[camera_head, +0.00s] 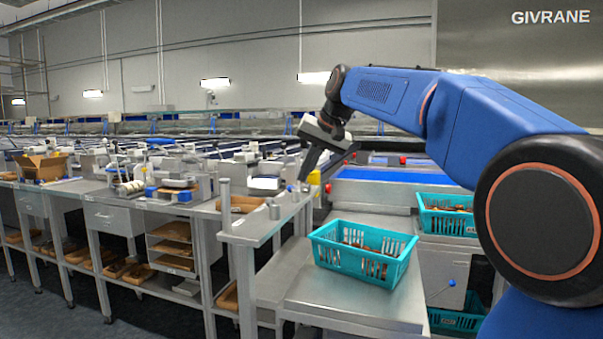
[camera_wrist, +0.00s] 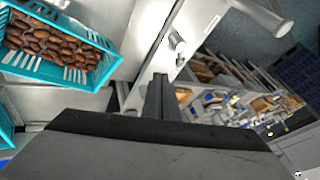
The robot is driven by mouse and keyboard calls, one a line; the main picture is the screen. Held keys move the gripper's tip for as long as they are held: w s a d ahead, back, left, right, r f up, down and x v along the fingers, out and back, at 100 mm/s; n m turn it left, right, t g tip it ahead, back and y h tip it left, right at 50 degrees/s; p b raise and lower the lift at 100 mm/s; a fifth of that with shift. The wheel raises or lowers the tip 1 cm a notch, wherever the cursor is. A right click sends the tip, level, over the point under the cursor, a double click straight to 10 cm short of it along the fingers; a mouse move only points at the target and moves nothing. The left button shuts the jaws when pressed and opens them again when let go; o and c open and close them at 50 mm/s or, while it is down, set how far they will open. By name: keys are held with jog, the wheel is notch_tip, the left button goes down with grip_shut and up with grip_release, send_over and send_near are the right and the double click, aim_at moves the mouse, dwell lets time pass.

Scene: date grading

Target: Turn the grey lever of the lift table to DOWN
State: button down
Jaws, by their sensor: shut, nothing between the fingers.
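The lift table (camera_head: 335,308) has a bare metal top in the head view, with a teal crate (camera_head: 375,270) of dates on it. The crate also shows at the upper left of the wrist view (camera_wrist: 100,72). My gripper (camera_head: 305,178) points down above the narrow metal ledge left of the crate, apart from it. In the wrist view my gripper (camera_wrist: 158,78) is shut and empty. Small grey fittings (camera_wrist: 177,42) stand on the ledge just beyond the fingertips. I cannot tell whether one is the grey lever; no DOWN mark is readable.
A grey post (camera_head: 225,190) rises at the ledge's near left end. A second teal crate (camera_head: 447,215) stands at the right, beside my arm. A workbench with instruments and a cardboard box (camera_head: 42,167) fills the left. Floor (camera_head: 50,310) is clear at the lower left.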

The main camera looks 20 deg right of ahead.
aim_at(272, 208)
jog(key=x, duration=0.3)
jog(key=a+x, duration=0.1)
jog(key=x, duration=0.4)
jog(key=shift+w+a, duration=0.25)
jog(key=shift+a, duration=0.25)
jog(key=shift+w+a+f, duration=0.15)
jog(key=shift+w+a, duration=0.2)
jog(key=shift+a, duration=0.3)
